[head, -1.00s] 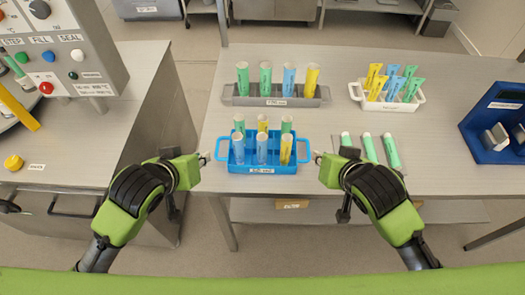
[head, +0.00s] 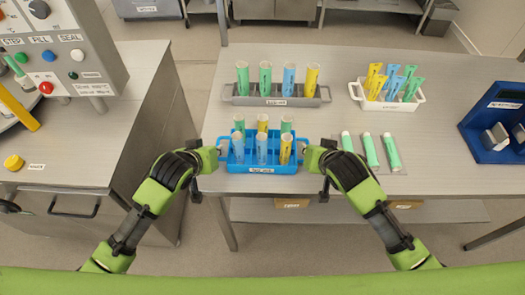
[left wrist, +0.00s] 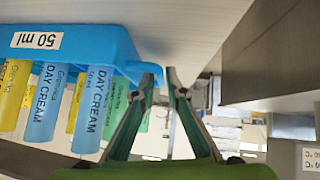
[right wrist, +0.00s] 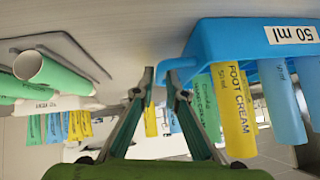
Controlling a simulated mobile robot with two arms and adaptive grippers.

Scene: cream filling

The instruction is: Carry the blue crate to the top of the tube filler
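The blue crate (head: 262,169) stands upright on the table, holding several green, blue and yellow tubes. It has a loop handle at each end and also shows in the left wrist view (left wrist: 75,45) and right wrist view (right wrist: 230,45). My left gripper (head: 221,149) is at its left handle and my right gripper (head: 306,149) at its right handle. In both wrist views the fingers are parted, with the handle at the fingertips; neither clearly clamps it. The tube filler (head: 62,50), with STEP, FILL and SEAL buttons, stands on the left bench.
A grey crate (head: 275,101) of tubes stands behind the blue crate. A white crate (head: 410,106) with tubes is at the back right. Several green-and-white tubes (head: 370,150) lie on a mat to the right. A blue machine (head: 490,125) is far right. A floor gap separates the benches.

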